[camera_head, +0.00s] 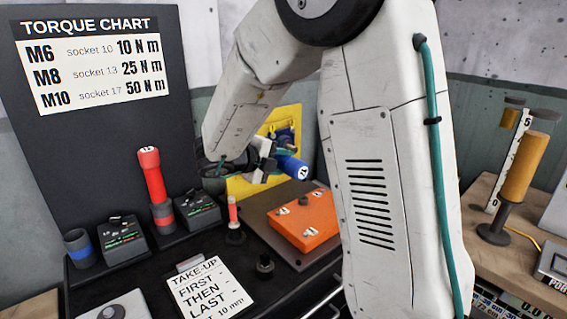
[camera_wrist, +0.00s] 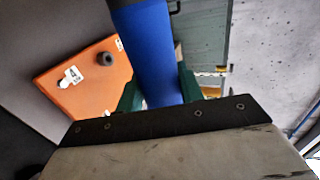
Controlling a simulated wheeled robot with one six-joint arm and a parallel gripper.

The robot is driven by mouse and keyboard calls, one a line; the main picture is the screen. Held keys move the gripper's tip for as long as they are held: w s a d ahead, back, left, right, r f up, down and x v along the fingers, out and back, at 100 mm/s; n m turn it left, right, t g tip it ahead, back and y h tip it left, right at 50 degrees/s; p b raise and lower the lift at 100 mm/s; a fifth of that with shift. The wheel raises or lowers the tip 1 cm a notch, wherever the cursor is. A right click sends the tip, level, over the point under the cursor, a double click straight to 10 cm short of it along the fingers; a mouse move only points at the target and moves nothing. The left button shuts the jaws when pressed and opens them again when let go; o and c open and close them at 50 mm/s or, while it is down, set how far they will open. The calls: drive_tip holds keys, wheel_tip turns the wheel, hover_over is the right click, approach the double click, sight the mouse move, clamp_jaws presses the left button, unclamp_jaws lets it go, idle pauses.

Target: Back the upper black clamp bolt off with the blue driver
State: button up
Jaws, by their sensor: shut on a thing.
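My gripper (camera_head: 268,164) is shut on the blue driver (camera_head: 290,167), which carries a white-marked end cap. In the wrist view, the blue driver (camera_wrist: 148,45) stands between the two green fingers of my gripper (camera_wrist: 160,92) and runs out past the top edge. Its working tip is out of sight. A yellow panel (camera_head: 247,186) with a dark blue part (camera_head: 285,134) stands behind my gripper, partly hidden by my arm. I cannot make out the upper black clamp bolt there.
An orange block (camera_head: 318,214) with white tags and a black knob lies below my gripper; it also shows in the wrist view (camera_wrist: 60,98). A red driver (camera_head: 151,175) stands upright at the left, beside dark boxes. A side table (camera_head: 480,262) is at the right.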

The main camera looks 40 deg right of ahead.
sight(287, 167)
drive_tip(key=shift+w+r, duration=0.15)
drive_tip(key=shift+w, duration=0.3)
idle(1.1)
idle(0.5)
drive_tip(key=shift+s+d, duration=0.1)
drive_tip(key=shift+s, duration=2.45)
